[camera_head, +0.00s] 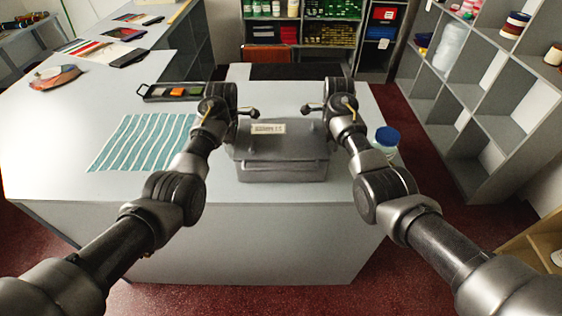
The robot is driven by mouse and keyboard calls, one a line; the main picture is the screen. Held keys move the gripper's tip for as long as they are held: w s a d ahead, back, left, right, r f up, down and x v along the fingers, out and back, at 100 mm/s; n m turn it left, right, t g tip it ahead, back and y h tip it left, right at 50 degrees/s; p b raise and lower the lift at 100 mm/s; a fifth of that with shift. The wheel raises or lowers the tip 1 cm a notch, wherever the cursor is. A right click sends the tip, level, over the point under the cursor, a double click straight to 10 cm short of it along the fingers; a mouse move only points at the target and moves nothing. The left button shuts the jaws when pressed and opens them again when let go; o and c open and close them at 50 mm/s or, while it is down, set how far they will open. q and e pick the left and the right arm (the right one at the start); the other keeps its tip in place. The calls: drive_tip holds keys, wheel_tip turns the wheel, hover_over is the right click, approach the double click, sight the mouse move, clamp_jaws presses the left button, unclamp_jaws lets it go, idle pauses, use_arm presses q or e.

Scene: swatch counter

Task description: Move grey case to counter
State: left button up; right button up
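The grey case (282,166) lies at the front middle of the counter (60,185), with a white printed label (268,128) on its top. I cannot tell whether it rests on the counter or is held just above it. My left gripper (249,112) is at the case's far left side, and my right gripper (311,108) is at its far right side, both pointing inward. The wrists hide much of the fingers, so I cannot tell whether either is open or shut, or touches the case.
A striped teal cloth (145,142) lies left of the case, with a dark swatch tray (172,92) behind it. A blue-lidded jar (386,140) stands right of my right wrist. Grey shelves (480,90) stand at the right.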

idle(0.5)
use_arm(q)
wheel_tip(320, 180, up, 7)
drive_tip(key=shift+r, duration=0.2)
use_arm(e)
wheel_tip(320, 180, up, 8)
drive_tip(key=shift+f, duration=0.2)
idle(0.4)
idle(0.4)
